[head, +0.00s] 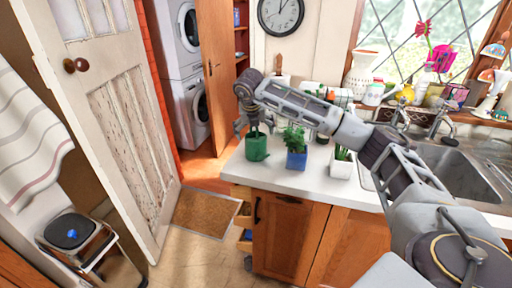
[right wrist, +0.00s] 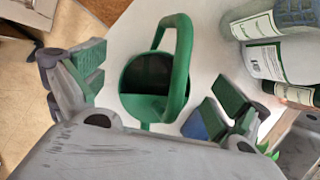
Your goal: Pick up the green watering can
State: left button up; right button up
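The green watering can (head: 257,149) stands upright on the white counter (head: 262,178), near its left end. In the right wrist view the can (right wrist: 146,107) shows from above, with its arched green handle (right wrist: 182,62) toward the camera. My right gripper (head: 253,120) is just above the can in the head view. In the right wrist view its fingers are spread, one on each side of the can, with nothing held between them. Whether a finger touches the can cannot be told. My left gripper is not in view.
A blue pot (head: 296,160) with a plant stands right of the can, and a white pot (head: 341,168) beyond it. Bottles (right wrist: 265,62) show in the right wrist view. The sink (head: 455,172) is at the right. A doormat (head: 204,213) lies left of the counter.

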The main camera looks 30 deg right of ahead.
jog(key=shift+r, duration=0.1)
jog(key=c, duration=1)
jog(key=shift+r, duration=5)
